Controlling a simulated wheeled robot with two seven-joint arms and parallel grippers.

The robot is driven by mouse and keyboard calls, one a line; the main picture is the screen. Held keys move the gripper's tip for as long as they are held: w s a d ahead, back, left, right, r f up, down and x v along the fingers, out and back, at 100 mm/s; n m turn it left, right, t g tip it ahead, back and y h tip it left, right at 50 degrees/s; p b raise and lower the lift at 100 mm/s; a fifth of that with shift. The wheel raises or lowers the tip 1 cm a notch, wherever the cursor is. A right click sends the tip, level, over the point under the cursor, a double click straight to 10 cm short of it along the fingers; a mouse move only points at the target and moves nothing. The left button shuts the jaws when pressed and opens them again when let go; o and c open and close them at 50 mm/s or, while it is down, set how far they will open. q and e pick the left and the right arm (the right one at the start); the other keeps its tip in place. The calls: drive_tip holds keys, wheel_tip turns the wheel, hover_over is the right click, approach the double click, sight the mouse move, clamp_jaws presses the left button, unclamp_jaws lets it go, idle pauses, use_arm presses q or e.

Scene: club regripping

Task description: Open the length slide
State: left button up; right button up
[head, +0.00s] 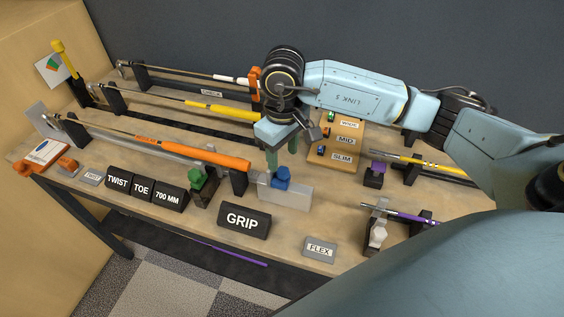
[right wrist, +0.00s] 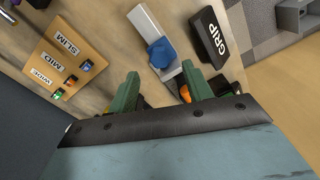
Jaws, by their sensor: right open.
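A pale grey metal slide block (head: 293,193) with a blue knob (head: 282,172) on it stands near the front of the bench, at the end of the orange-gripped club (head: 190,150). I cannot tell for sure that this is the length slide. My right gripper (head: 282,152) points down just above and behind the blue knob, its green fingers apart and empty. In the right wrist view the fingers (right wrist: 160,76) stand open, with the blue knob (right wrist: 162,53) and the grey block (right wrist: 147,22) beyond their tips. My left gripper is out of view.
A black GRIP sign (head: 243,220) stands in front of the block. A green clamp (head: 204,182) is to its left. A wooden board (head: 338,140) marked WIDE, MID and SLIM lies behind. Yellow (head: 222,109) and purple (head: 410,216) clubs rest in holders nearby.

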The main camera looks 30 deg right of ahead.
sight(287, 171)
wheel_tip(287, 171, down, 4)
drive_tip(key=shift+f, duration=0.4)
clamp_jaws()
drive_tip(key=shift+s+d+f, duration=0.1)
drive_tip(key=shift+s+d, duration=0.25)
drive_tip(key=shift+d, duration=0.05)
drive_tip(key=s+d, duration=0.2)
drive_tip(key=shift+s+d+b, duration=0.15)
drive_tip(key=shift+s+b, duration=0.25)
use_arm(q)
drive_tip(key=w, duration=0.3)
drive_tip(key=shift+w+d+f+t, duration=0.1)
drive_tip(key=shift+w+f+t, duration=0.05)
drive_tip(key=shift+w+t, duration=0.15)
use_arm(e)
unclamp_jaws()
